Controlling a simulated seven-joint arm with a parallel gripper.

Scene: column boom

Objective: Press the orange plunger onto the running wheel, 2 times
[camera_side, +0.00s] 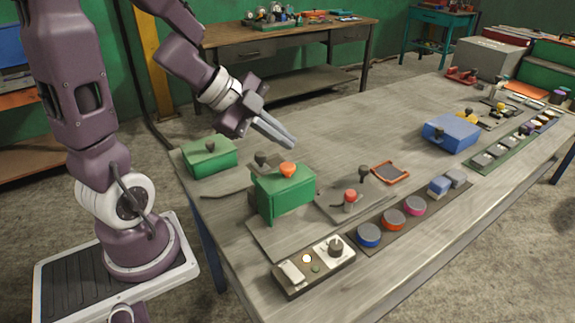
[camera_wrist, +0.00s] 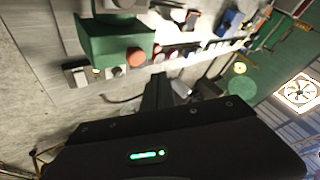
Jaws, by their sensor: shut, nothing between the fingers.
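The orange plunger (camera_side: 288,169) sits on top of a green housing (camera_side: 284,196) near the front left of the bench. In the wrist view the plunger (camera_wrist: 136,56) shows as a round orange cap on the green housing (camera_wrist: 112,38). No wheel can be made out in either view; the housing may hide it. My gripper (camera_side: 291,143) is shut and empty. It is tilted downward, above the plunger and apart from it. Its dark fingers also show in the wrist view (camera_wrist: 156,88).
A control box (camera_side: 313,266) with a lit amber lamp and a dark knob stands before the housing. A plate with a red button (camera_side: 350,196) and a black knob lies to its right. A second green box (camera_side: 209,157) stands at left.

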